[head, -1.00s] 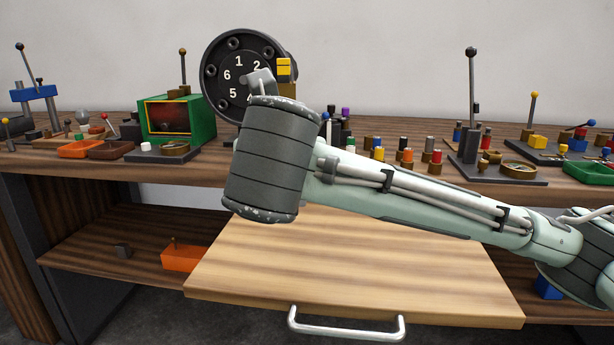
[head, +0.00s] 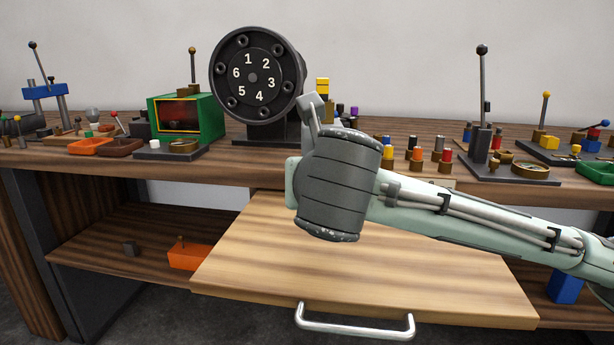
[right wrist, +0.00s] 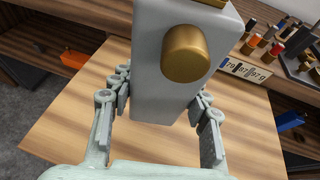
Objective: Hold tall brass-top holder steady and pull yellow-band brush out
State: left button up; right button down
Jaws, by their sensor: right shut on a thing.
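My right gripper (right wrist: 160,98) is shut on a tall grey block with a round brass knob on its face and a brass edge at its top, which looks like the brass-top holder (right wrist: 152,95). In the head view my right gripper (head: 313,108) points away, and its wrist hides most of what it holds. A yellow piece (head: 322,84) with brown-brass below shows just behind the finger; it may be the yellow-band brush, but I cannot tell how it sits in the holder. My left gripper is not in view.
A numbered black dial (head: 253,79) stands on the bench just left of the gripper. Several small coloured-top cylinders (head: 417,158) stand to the right. A pulled-out wooden board (head: 260,270) below the gripper is clear. An orange box (head: 186,256) sits on the lower shelf.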

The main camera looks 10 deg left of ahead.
jog(key=shift+w+d+f+b, duration=0.35)
jog(key=shift+w+d+f, duration=0.3)
jog(key=shift+d+f, duration=0.45)
jog(key=shift+w+d+f+b, duration=0.35)
jog(key=shift+w+d+f, duration=0.3)
jog(key=shift+d+f, duration=0.35)
jog(key=shift+w+d+f+b, duration=0.35)
jog(key=shift+w+d+f, duration=0.3)
jog(key=shift+d+f, duration=0.45)
jog(key=shift+r, duration=0.1)
jog(key=shift+f, duration=0.6)
jog(key=shift+p, duration=0.4)
jog(key=shift+f, duration=0.2)
